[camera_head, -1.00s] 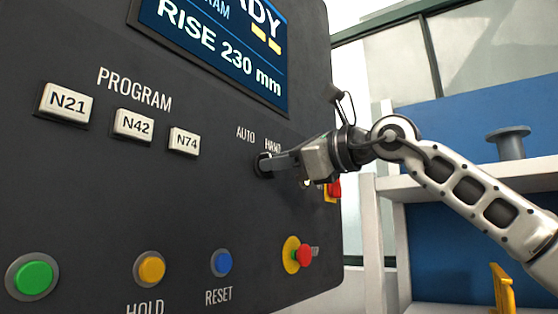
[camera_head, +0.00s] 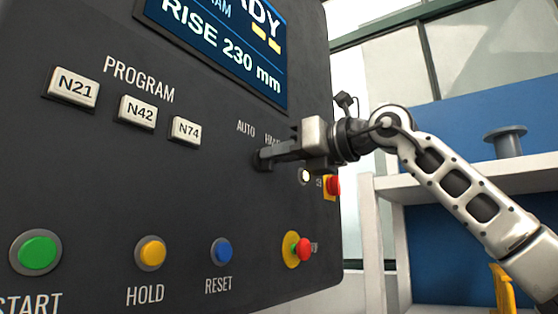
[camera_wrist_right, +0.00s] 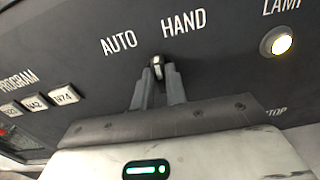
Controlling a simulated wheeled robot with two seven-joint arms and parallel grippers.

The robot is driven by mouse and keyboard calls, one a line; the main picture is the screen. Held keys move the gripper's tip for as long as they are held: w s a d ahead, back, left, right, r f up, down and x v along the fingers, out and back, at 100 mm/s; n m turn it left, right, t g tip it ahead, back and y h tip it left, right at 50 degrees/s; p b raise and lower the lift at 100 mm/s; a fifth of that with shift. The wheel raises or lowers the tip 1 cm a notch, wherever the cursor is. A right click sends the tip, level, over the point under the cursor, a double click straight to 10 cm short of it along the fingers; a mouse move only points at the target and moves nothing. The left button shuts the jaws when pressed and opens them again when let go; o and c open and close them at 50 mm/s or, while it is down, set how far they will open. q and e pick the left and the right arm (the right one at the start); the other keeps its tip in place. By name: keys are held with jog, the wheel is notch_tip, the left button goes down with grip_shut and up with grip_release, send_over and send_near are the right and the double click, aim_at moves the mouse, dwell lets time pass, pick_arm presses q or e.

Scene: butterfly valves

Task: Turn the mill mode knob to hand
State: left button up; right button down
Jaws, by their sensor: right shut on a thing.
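The mode knob (camera_wrist_right: 157,63) is a small dark knob with a pale mark, below and between the printed words AUTO and HAND in the right wrist view. My right gripper (camera_wrist_right: 157,82) is shut on it, one finger on each side. The pale mark points roughly upward, between the two words. In the head view my right gripper (camera_head: 266,158) reaches the panel from the right, and its fingers mostly hide the knob. My left gripper is not in view.
The dark panel (camera_head: 190,190) carries program buttons N21 (camera_head: 73,86), N42 (camera_head: 138,112) and N74 (camera_head: 186,130). A lit lamp (camera_wrist_right: 276,41) is right of the knob. Green (camera_head: 37,252), yellow (camera_head: 150,252) and blue (camera_head: 221,252) buttons and a red button (camera_head: 303,249) lie below.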

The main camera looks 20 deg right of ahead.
pick_arm(q)
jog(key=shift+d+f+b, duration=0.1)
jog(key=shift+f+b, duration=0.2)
jog(key=shift+b, duration=0.3)
pick_arm(e)
jog(key=m, duration=0.5)
jog(key=shift+d, duration=0.1)
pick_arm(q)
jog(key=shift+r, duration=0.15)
pick_arm(e)
jog(key=shift+m, duration=0.3)
jog(key=c, duration=1.4)
grip_release()
jog(key=shift+c, duration=0.2)
